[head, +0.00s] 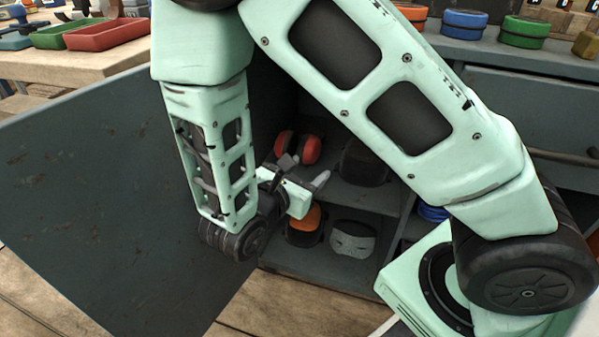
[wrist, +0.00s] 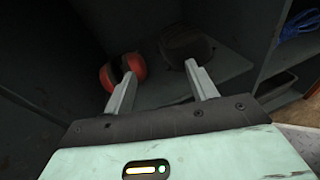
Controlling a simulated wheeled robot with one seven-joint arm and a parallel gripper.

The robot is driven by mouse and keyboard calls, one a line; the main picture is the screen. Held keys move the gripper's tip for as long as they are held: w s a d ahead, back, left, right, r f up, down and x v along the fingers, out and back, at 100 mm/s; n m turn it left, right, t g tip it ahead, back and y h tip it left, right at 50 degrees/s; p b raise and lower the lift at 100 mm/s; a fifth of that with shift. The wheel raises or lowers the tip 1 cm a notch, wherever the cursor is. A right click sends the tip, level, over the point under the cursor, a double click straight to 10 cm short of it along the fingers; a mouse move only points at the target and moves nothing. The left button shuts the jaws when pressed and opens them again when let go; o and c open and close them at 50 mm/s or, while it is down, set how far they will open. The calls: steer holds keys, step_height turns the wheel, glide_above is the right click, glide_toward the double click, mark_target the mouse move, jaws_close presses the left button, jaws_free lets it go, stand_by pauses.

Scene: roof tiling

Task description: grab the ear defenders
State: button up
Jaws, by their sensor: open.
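The ear defenders (head: 311,149), with red cups, sit on the upper shelf inside an open grey cabinet. They also show in the wrist view (wrist: 107,77), ahead and left of centre, beyond the left finger, which partly covers them. My gripper (head: 305,171) is open and empty in front of that shelf. In the wrist view its two fingers (wrist: 160,70) are spread, with the ear defenders near the left fingertip and a dark rounded object (wrist: 186,45) near the right one. I cannot tell whether the left finger touches the ear defenders.
The dark object (head: 363,163) stands right of the ear defenders on the same shelf. An orange item (head: 306,222) and a pale mask (head: 352,240) are on the shelf below. The open cabinet door (head: 90,190) fills the left side. Blue coils (head: 433,213) lie in the right compartment.

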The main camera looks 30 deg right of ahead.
mark_target(305, 156)
steer(key=w+a+f+n+t+b, duration=0.2)
steer(key=w+f+n+t+b, duration=0.2)
steer(key=f, duration=0.3)
steer(key=b+x, duration=0.5)
steer(key=x, duration=0.7)
steer(key=shift+w+d+f, duration=0.1)
steer(key=shift+w, duration=0.15)
steer(key=b+x, duration=0.1)
steer(key=x, duration=0.1)
steer(key=b+x, duration=0.2)
steer(key=shift+d+f, duration=0.1)
steer(key=shift+f, duration=0.3)
steer(key=shift+w+d+r+b, duration=0.15)
steer(key=shift+w+d+b, duration=0.15)
steer(key=shift+d+b, duration=0.1)
steer(key=shift+r, duration=0.1)
steer(key=c, duration=0.9)
